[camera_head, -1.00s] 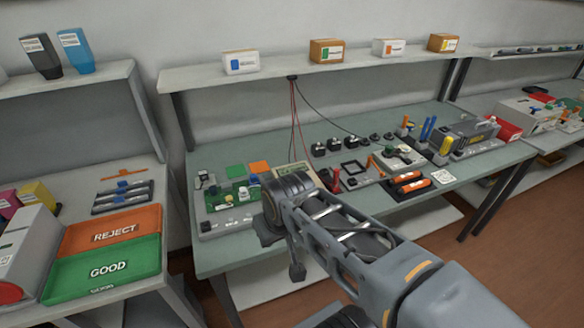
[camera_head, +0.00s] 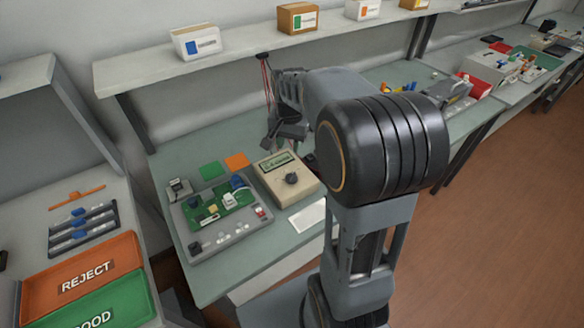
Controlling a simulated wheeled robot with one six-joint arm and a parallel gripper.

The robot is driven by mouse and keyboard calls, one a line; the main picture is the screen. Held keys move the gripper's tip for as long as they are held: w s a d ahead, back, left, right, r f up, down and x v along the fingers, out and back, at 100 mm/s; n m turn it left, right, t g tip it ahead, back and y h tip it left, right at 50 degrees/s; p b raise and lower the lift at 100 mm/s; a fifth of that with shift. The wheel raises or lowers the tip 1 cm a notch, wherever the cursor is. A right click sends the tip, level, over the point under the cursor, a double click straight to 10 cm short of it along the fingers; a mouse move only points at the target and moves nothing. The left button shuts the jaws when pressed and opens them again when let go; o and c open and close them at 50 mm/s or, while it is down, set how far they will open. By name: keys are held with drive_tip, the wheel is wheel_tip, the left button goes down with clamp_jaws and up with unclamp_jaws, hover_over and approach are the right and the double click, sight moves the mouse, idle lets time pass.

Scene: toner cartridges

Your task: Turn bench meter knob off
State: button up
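The bench meter (camera_head: 287,180) is a beige box with a greenish display (camera_head: 279,162) at its top, lying on the green-topped bench. Its dark round knob (camera_head: 291,178) sits below the display; its pointer setting is too small to read. My gripper (camera_head: 277,135) is behind the meter, above the bench and apart from the knob. Its fingers point down and are partly hidden by their own housing, so I cannot tell whether they are open. My arm covers the bench to the right of the meter.
A grey fixture with a green circuit board (camera_head: 220,205) stands left of the meter. Green (camera_head: 210,171) and orange (camera_head: 237,161) squares lie behind it. A white card (camera_head: 308,216) lies in front. A shelf with boxes (camera_head: 197,42) runs above. Red REJECT tray (camera_head: 85,278) is at left.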

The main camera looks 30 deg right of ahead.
sight(292, 174)
drive_tip(key=shift+m+g, duration=0.3)
drive_tip(key=shift+m, duration=0.5)
drive_tip(key=f, duration=0.5)
drive_tip(key=w+d+f+p, duration=0.1)
drive_tip(key=f, duration=0.4)
drive_tip(key=w+d+f, duration=0.1)
drive_tip(key=f, duration=0.4)
drive_tip(key=shift+w+d, duration=0.15)
clamp_jaws()
